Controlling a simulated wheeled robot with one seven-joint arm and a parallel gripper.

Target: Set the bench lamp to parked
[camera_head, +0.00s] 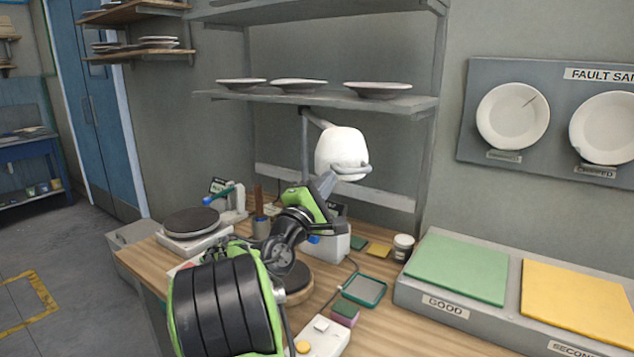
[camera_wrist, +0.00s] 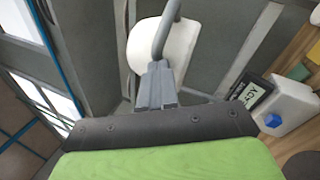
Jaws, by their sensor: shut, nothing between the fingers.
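The bench lamp has a rounded white head (camera_head: 338,146) on a thin arm and a dark upright post (camera_head: 304,145) below the plate shelf. A grey bar handle (camera_head: 356,171) runs across the front of the head. My gripper (camera_head: 329,181) is shut and empty, with its fingertips just below the handle. In the wrist view, the closed fingers (camera_wrist: 157,75) point at the lower end of the handle (camera_wrist: 165,35), with the white head (camera_wrist: 188,48) behind it. I cannot tell whether the fingertips touch the handle.
A white box with a small dark display (camera_wrist: 255,93) stands behind my arm. A turntable scale (camera_head: 191,222) is at the bench's left. A jar (camera_head: 402,247), a green tray (camera_head: 364,289) and sponges lie right of my arm. The wide green and yellow stand (camera_head: 455,268) fills the right.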

